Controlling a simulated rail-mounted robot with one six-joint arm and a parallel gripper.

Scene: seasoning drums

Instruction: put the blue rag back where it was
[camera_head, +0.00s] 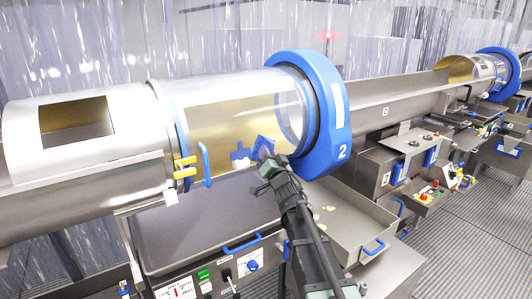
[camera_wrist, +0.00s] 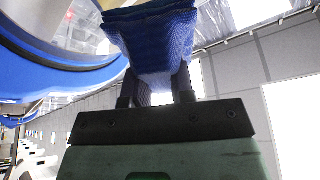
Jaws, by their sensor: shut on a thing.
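The blue rag (camera_head: 264,146) is in my gripper (camera_head: 268,163), in front of the drum's clear section. In the wrist view the rag (camera_wrist: 153,40) is bunched between the two dark fingers of my gripper (camera_wrist: 156,85) and spreads above them. The gripper is shut on it. The drum (camera_head: 225,112) has a steel body, a clear section and a thick blue end ring (camera_head: 335,120) marked 2. The ring also shows at the left of the wrist view (camera_wrist: 50,65). Whether the rag touches the drum is unclear.
A blue cross-shaped handle (camera_head: 240,154) is just left of the rag. A blue bar handle (camera_head: 205,165) and yellow latches (camera_head: 185,167) are farther left. A steel tray (camera_head: 345,222) with small pale pieces lies below my arm. A second drum (camera_head: 470,68) stands at the back right.

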